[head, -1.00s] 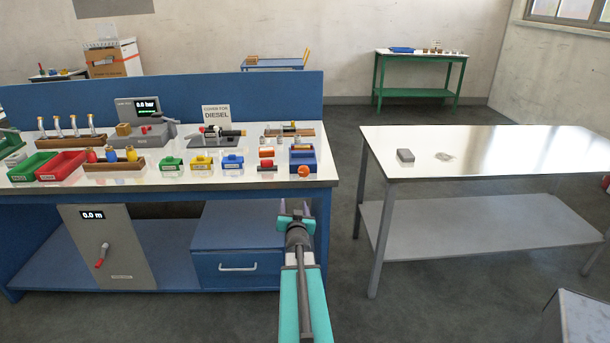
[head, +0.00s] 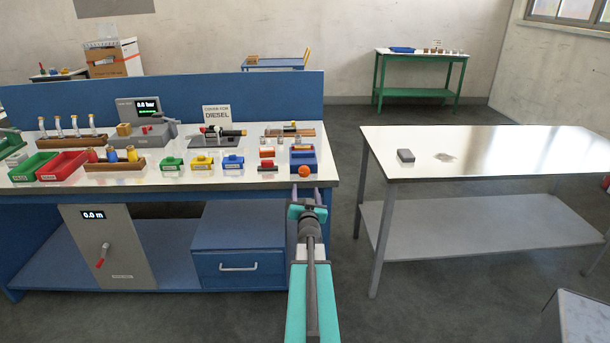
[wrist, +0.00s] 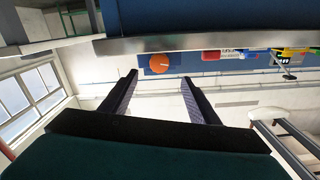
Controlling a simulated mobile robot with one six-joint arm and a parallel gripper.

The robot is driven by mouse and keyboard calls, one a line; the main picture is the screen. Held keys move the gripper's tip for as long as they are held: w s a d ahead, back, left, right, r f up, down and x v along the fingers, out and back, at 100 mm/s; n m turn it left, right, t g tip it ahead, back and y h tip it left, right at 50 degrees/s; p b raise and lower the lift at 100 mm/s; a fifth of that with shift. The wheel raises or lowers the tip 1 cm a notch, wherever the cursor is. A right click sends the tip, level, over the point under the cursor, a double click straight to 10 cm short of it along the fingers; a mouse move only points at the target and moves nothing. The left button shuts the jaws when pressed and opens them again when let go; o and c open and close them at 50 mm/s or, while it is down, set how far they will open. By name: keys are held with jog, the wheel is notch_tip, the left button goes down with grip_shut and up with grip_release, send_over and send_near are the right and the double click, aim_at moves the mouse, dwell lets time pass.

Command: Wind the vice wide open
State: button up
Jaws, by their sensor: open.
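A blue block (head: 303,154) with a round orange knob (head: 304,171) stands at the bench's front right corner; it looks like the vice, but its jaws are too small to make out. My gripper (head: 307,192) is open and empty, just in front of and below the knob, at the bench's front edge. In the wrist view, the orange knob (wrist: 160,63) shows face-on against blue, beyond and between my open fingers (wrist: 160,82). The gripper appears apart from it.
The blue bench (head: 130,184) carries bins, small coloured boxes, a gauge unit (head: 140,112) and a grey fixture (head: 214,140) with a black part. A drawer unit (head: 238,250) stands below. A white table (head: 480,150) is at right, with floor between.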

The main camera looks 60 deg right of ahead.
aim_at(304, 174)
jog(key=shift+p+x, duration=1.8)
jog(key=shift+x, duration=4.5)
jog(key=c, duration=1)
